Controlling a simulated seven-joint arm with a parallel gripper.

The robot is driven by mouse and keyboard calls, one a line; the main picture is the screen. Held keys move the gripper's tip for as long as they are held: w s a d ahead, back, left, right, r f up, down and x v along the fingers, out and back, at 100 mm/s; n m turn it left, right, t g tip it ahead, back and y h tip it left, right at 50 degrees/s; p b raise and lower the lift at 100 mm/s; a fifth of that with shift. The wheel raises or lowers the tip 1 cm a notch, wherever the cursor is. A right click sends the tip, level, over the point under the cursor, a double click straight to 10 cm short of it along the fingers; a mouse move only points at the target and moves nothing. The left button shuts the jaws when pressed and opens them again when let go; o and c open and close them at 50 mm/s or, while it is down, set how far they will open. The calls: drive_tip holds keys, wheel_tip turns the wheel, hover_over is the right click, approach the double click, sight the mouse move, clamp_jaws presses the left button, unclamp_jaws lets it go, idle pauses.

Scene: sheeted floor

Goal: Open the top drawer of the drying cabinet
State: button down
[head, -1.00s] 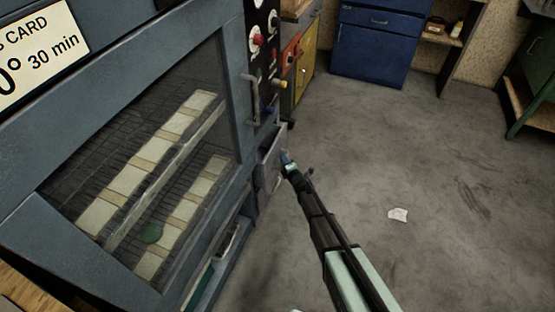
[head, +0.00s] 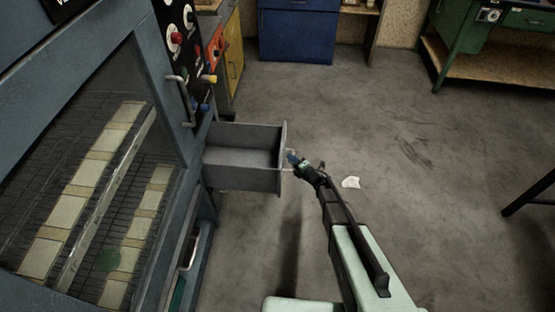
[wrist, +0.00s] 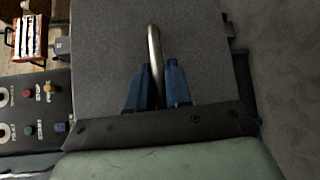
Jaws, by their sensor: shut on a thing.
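The drying cabinet (head: 150,75) is a grey-blue metal unit on the left of the head view. Its upper drawer (head: 240,180), a grey metal box, stands pulled well out to the right, and its inside shows empty. My gripper (head: 291,158) is at the drawer's front panel. In the wrist view my gripper's blue fingers (wrist: 157,88) are shut on the drawer's metal bar handle (wrist: 154,48), in front of the grey drawer front (wrist: 200,50). Part of the handle is hidden between the fingers.
A lower drawer (head: 190,250) sits beneath the open one. A control panel (head: 178,35) with knobs and a door handle (head: 182,100) are above it. A blue cabinet (head: 297,35) and a green bench (head: 460,60) stand behind. A paper scrap (head: 351,182) lies on otherwise open floor.

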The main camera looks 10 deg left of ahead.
drive_tip(key=shift+d, duration=1.8)
drive_tip(key=c, duration=1.1)
unclamp_jaws()
drive_tip(key=shift+c, duration=0.2)
drive_tip(key=v, duration=1.3)
drive_tip(key=shift+s+d, duration=0.2)
drive_tip(key=shift+d, duration=0.15)
